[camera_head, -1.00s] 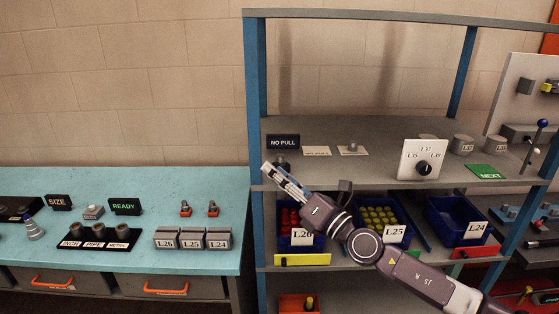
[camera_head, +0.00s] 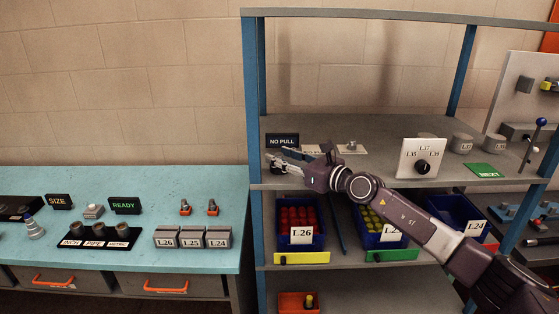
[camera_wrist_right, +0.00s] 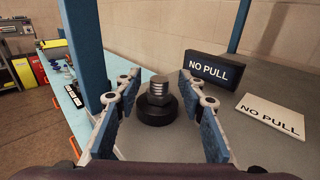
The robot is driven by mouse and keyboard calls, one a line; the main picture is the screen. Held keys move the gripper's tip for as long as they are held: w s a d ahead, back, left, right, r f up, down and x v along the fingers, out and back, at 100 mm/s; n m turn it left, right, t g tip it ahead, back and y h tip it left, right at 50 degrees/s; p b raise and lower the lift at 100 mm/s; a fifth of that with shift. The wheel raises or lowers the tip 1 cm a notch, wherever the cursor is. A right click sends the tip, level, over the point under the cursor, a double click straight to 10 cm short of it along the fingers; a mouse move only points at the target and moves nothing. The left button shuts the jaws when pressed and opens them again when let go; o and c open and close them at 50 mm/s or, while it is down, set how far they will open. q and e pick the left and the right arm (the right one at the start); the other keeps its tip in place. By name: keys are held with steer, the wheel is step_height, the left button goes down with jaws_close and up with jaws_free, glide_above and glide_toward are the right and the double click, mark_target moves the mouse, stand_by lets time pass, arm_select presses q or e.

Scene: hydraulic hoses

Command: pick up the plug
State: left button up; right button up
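In the right wrist view, a plug (camera_wrist_right: 158,92) with a ribbed grey top stands upright on a round black base (camera_wrist_right: 156,112) on the grey shelf. My right gripper (camera_wrist_right: 157,108) is open, with one blue-padded finger on each side of the plug and a gap to each. In the head view, my right gripper (camera_head: 276,163) reaches in at the shelf's left end, beside the NO PULL sign. The plug is mostly hidden by the fingers there. My left gripper is not in view.
The black NO PULL sign (camera_wrist_right: 219,73) and a white NO PULL card (camera_wrist_right: 271,115) are close on the right. A blue shelf post (camera_wrist_right: 84,52) rises on the left. Bins of red (camera_head: 299,217) and yellow plugs sit below. A turquoise bench (camera_head: 160,195) is at left.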

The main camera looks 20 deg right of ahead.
steer(key=shift+w+a, duration=0.3)
steer(key=shift+w, duration=0.2)
steer(key=shift+s, duration=0.1)
steer(key=c, duration=0.5)
jaws_close()
